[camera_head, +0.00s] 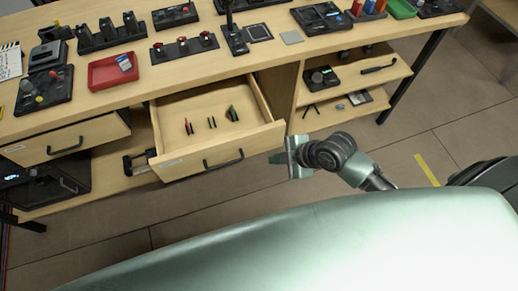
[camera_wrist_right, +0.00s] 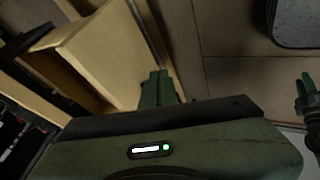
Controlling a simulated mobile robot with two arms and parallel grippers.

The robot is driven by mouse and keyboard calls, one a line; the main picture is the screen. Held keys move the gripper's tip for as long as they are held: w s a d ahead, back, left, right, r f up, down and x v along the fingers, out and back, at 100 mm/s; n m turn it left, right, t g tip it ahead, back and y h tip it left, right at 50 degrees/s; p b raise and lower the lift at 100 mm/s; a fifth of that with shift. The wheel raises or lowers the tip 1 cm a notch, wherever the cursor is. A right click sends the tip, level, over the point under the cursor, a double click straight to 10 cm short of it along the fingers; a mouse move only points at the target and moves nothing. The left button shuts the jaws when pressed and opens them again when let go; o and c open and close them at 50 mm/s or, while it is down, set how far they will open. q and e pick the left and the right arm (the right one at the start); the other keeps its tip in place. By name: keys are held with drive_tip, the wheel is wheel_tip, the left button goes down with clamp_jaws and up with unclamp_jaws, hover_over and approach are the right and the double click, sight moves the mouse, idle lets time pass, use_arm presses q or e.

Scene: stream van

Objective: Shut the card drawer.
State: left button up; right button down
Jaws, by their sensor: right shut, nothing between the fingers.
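The card drawer (camera_head: 220,150) is a light wooden drawer with a dark bar handle, pulled well out from under the bench in the head view. Several small thin cards stand inside it. My right gripper (camera_head: 278,158) is shut and empty beside the right end of the drawer front, in front of the bench. In the right wrist view its fingers (camera_wrist_right: 158,88) are together, close to a wooden panel (camera_wrist_right: 105,50), apparently the drawer front. Whether they touch it I cannot tell. My left gripper is not seen in the head view.
The bench top (camera_head: 150,70) holds a red tray (camera_head: 113,70), black stands and small parts. Another wooden drawer (camera_head: 65,140) is at the left, above a black drawer (camera_head: 50,190). Open shelves (camera_head: 350,80) are at the right.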

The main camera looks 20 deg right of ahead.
sight(251, 151)
drive_tip(key=w+a+f, duration=0.1)
drive_tip(key=w, duration=0.1)
drive_tip(key=w+f, duration=0.2)
drive_tip(key=w, duration=0.1)
drive_tip(key=w+a+f+p, duration=0.1)
drive_tip(key=w+f, duration=0.1)
drive_tip(key=shift+w+a+f, duration=0.15)
drive_tip(key=shift+a+f, duration=0.1)
drive_tip(key=shift+a, duration=0.05)
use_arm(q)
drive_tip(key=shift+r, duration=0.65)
